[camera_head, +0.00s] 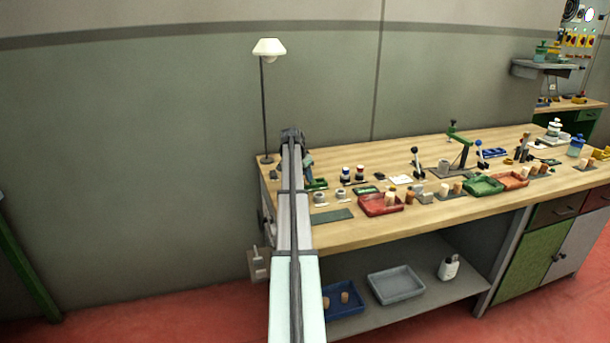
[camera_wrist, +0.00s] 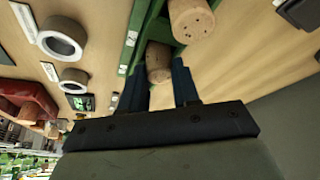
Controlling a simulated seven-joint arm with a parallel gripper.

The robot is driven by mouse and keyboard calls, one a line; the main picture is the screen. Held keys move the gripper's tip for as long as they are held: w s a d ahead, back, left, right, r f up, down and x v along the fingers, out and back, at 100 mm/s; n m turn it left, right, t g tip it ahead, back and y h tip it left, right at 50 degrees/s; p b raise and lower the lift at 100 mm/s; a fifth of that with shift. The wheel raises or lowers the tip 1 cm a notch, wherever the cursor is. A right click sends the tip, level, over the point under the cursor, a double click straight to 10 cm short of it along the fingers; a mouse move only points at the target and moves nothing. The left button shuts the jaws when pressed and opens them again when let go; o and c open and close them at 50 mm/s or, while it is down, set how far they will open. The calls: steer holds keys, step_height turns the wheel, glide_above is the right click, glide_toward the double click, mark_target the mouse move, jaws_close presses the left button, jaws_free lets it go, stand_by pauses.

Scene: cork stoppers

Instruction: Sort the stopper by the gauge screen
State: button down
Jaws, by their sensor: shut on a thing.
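My gripper (camera_wrist: 160,82) has its two dark fingers shut on a cork stopper (camera_wrist: 158,62) in the wrist view. The stopper lies between the fingertips, by a green channel (camera_wrist: 136,25); whether it still touches the channel I cannot tell. A second, speckled cork stopper (camera_wrist: 190,20) sits in line just beyond it. In the head view my arm hides the fingers and the held stopper, and part of the green fixture (camera_head: 316,184) shows beside it. A small dark screen with green marks (camera_wrist: 80,102) shows in the wrist view; its reading is too small to tell.
Two pale rings (camera_head: 320,198) (camera_head: 341,195) stand right of my arm. A red tray (camera_head: 373,212) holds a cork, with green (camera_head: 483,188) and orange (camera_head: 513,180) trays farther right. Levers and loose corks stand between. A lamp (camera_head: 267,110) rises at the bench's back left corner.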

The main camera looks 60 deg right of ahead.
steer(key=c, duration=0.8)
jaws_free()
steer(key=shift+o, duration=0.2)
steer(key=v, duration=1.3)
steer(key=shift+a+r, duration=0.15)
steer(key=shift+r, duration=0.2)
